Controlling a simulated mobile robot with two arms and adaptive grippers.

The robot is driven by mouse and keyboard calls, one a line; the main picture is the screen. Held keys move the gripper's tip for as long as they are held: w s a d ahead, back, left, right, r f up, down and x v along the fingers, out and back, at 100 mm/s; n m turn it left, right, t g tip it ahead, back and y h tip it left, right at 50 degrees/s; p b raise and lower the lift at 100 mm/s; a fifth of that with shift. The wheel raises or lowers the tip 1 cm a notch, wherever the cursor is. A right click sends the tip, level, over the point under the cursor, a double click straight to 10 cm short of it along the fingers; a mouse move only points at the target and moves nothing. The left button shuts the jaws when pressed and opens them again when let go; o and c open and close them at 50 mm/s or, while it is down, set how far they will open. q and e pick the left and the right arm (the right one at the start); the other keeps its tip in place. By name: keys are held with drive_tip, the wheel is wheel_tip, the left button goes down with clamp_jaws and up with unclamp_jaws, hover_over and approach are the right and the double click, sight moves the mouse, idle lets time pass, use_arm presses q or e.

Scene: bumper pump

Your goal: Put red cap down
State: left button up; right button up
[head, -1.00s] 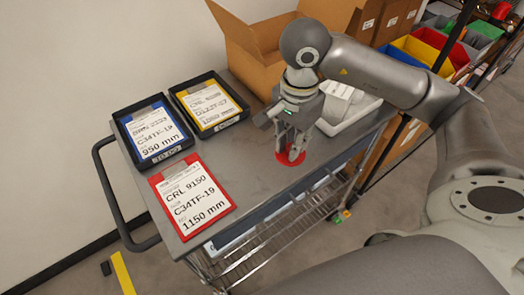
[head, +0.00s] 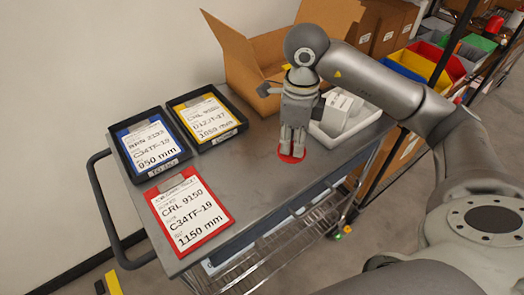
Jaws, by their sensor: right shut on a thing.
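The red cap (head: 290,158) is a flat red disc at the tips of my right gripper (head: 292,150). My right gripper points straight down and is shut on the cap. The cap is at or very close to the grey cart top (head: 255,175); I cannot tell whether it touches. The fingers hide most of the cap. My left gripper is not in view.
A red clipboard (head: 190,210) lies at the cart's front left. Black trays with a blue card (head: 148,145) and a yellow card (head: 207,115) stand behind it. A white bin (head: 345,125) and an open cardboard box (head: 262,60) are behind the gripper. The cart top between clipboard and gripper is clear.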

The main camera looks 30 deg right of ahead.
drive_tip(key=w+a+f+p, duration=0.1)
drive_tip(key=w+a+f, duration=0.1)
drive_tip(key=w, duration=0.2)
drive_tip(key=p, duration=0.2)
hover_over(262, 161)
wheel_tip(262, 161, down, 6)
drive_tip(key=shift+s+r, duration=0.1)
wheel_tip(262, 161, down, 3)
drive_tip(key=shift+p, duration=0.65)
drive_tip(key=shift+f+b, duration=0.3)
drive_tip(key=shift+b, duration=0.05)
drive_tip(key=o, duration=0.6)
drive_tip(key=shift+r, duration=0.1)
drive_tip(key=shift+o, duration=0.4)
